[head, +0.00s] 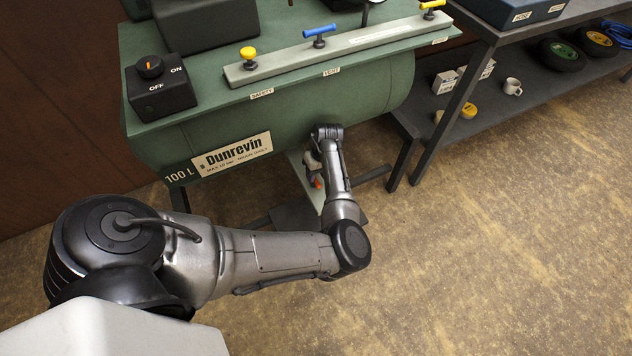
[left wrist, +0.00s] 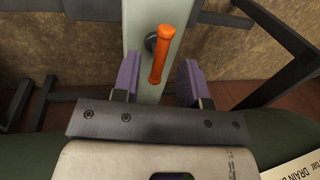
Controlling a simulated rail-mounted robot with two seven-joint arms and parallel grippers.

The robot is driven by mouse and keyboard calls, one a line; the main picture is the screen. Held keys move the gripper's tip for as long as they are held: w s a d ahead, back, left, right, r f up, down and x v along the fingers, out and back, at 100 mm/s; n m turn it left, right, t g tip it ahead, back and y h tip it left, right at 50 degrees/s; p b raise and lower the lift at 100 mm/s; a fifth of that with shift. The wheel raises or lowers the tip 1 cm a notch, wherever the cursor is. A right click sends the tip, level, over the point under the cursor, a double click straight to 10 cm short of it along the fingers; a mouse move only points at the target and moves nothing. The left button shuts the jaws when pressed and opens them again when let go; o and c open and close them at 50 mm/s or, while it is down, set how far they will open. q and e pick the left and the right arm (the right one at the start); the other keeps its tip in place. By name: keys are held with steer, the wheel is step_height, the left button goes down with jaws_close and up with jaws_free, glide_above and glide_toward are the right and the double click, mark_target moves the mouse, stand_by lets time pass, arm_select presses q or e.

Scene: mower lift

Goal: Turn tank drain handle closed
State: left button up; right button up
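The drain handle (left wrist: 160,55) is an orange bar on a dark pivot, mounted on a pale green upright strip in the left wrist view. My left gripper (left wrist: 158,80) is open, with one purple finger pad on each side of the handle's near end. Gaps show between the handle and both pads. In the head view my left arm reaches under the green Dunrevin tank (head: 290,118), and a small orange spot, likely the handle (head: 318,183), shows beside my forearm. The gripper is mostly hidden there. My right gripper is not in view.
A grey bar with yellow and blue valve handles (head: 318,35) and an OFF/ON switch box (head: 160,90) sit on the tank top. A dark shelf bench (head: 480,70) stands to the right. Dark stand legs surround the handle. The floor in front is clear.

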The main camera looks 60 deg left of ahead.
arm_select(q)
steer(key=shift+s+f+b, duration=0.25)
steer(key=shift+f+b, duration=0.25)
steer(key=shift+f, duration=0.75)
steer(key=shift+c, duration=0.2)
steer(key=shift+r, duration=0.1)
jaws_close()
